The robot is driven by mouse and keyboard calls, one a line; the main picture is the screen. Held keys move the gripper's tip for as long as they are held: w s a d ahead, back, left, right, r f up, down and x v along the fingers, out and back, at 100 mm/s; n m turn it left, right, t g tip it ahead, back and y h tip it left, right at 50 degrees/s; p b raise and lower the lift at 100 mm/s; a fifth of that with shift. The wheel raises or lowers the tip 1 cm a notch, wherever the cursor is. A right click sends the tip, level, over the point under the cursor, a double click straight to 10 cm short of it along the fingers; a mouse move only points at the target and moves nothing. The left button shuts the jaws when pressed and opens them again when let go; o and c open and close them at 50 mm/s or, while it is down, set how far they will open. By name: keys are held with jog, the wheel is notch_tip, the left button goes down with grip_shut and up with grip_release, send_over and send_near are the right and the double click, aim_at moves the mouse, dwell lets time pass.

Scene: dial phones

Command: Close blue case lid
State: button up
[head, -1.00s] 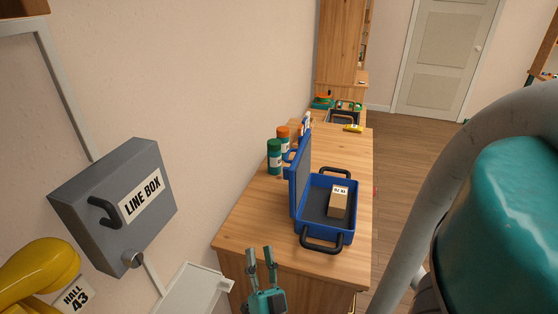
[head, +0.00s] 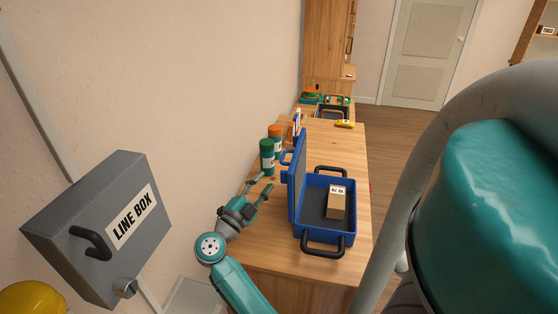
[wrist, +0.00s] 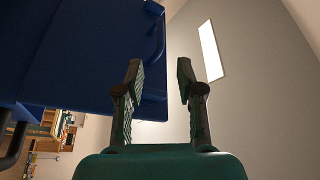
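The blue case (head: 324,241) stands open on the wooden counter. Its lid (head: 298,178) is raised upright on the left side, toward the wall. A small cardboard box (head: 336,204) with a printed label lies inside the case. My gripper (head: 262,183) is left of the lid, on its outer side, with its fingers apart and nothing between them. In the wrist view my gripper (wrist: 157,75) is also open, and the blue lid (wrist: 75,50) fills the upper left, close to the left finger. I cannot tell whether the finger touches the lid.
A grey line box (head: 105,225) is on the wall at left. A yellow item (head: 345,124) lies at the counter's far end. Bare counter (head: 262,245) shows left of the case.

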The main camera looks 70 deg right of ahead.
jog(key=x, duration=1)
jog(key=shift+d, duration=0.15)
jog(key=shift+c, duration=0.2)
grip_shut()
jog(key=shift+r, duration=0.1)
